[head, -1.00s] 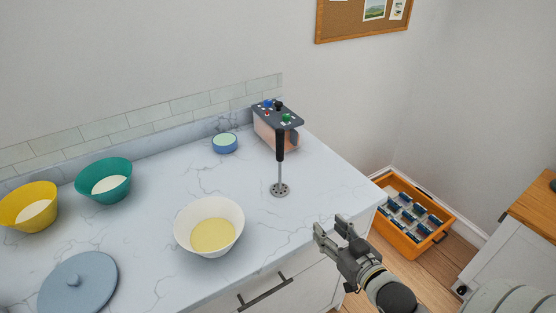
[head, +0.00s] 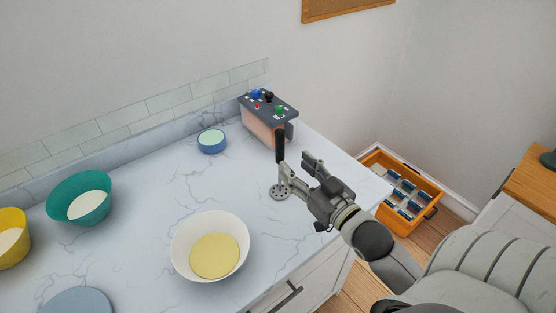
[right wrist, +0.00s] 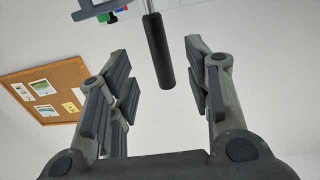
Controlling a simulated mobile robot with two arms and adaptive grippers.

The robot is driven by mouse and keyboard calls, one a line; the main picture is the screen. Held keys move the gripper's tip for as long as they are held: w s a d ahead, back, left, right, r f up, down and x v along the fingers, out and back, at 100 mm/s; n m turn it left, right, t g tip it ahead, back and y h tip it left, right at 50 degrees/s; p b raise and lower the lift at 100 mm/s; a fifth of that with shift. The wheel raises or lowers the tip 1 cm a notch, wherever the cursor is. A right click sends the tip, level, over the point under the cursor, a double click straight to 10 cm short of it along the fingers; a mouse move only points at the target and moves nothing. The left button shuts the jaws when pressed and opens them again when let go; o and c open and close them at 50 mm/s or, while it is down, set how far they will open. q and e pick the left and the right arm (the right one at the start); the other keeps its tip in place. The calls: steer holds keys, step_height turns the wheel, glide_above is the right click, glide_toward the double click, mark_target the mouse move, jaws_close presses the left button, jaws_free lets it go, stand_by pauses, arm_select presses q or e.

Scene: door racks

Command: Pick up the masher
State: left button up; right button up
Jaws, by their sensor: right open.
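The masher (head: 280,146) stands upright on the marble counter, with a black handle on top and a round perforated metal foot (head: 280,192) at the bottom. My right gripper (head: 297,166) is open and close to the masher, just right of its shaft. One finger overlaps the shaft in the head view. In the right wrist view the black handle (right wrist: 158,50) shows between the two spread fingers (right wrist: 160,75), with room on both sides. I cannot tell whether a finger touches it. My left gripper is not in view.
A white bowl with yellow contents (head: 182,248) stands front left of the masher. A control box (head: 268,118) and a small blue bowl (head: 211,146) stand behind. Teal (head: 66,210) and yellow (head: 18,250) bowls are at left. An orange crate (head: 398,222) sits beyond the counter's right edge.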

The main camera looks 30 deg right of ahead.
mark_target(283, 152)
steer(key=shift+w, duration=1.4)
steer(key=w+p, duration=0.2)
steer(key=w, duration=0.1)
steer(key=shift+w+r, duration=0.15)
steer(key=shift+w+f+p, duration=0.2)
steer(key=shift+w+p, duration=0.2)
steer(key=shift+w, duration=0.55)
steer(key=shift+w+f, duration=0.1)
steer(key=shift+c, duration=0.7)
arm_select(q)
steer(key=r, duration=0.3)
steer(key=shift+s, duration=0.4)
arm_select(e)
jaws_close()
